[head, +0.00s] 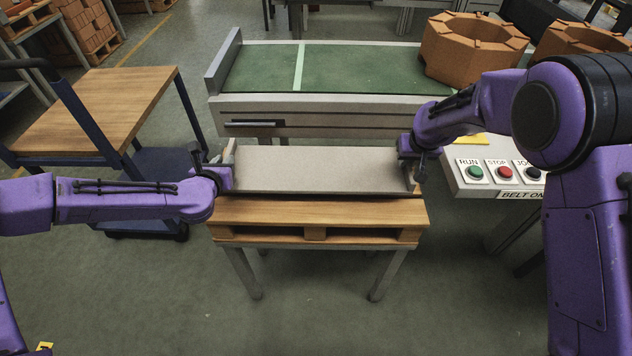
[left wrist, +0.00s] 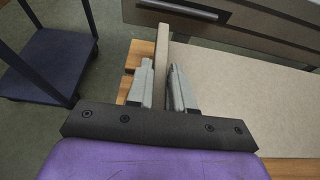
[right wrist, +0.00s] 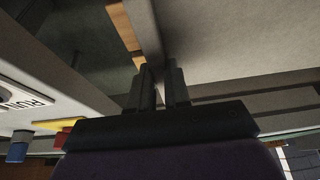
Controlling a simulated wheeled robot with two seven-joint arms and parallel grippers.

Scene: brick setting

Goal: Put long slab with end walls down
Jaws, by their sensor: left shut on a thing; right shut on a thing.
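The long slab (head: 320,168) is a pale grey-beige board with an upright wall at each end. It lies level over the back part of the wooden pallet (head: 320,213) on a metal-legged stand; I cannot tell whether it touches the wood. My left gripper (head: 228,170) is shut on the left end wall, which stands between its fingers in the left wrist view (left wrist: 161,60). My right gripper (head: 411,165) is shut on the right end wall, seen between its fingers in the right wrist view (right wrist: 150,40). The arms hide parts of both end walls.
A green-topped conveyor (head: 350,68) with a drawer-like front stands just behind the slab. Orange octagonal brick pieces (head: 470,50) sit at its right end. A button panel (head: 495,172) is at the right. A wood-topped blue cart (head: 95,108) stands at the left.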

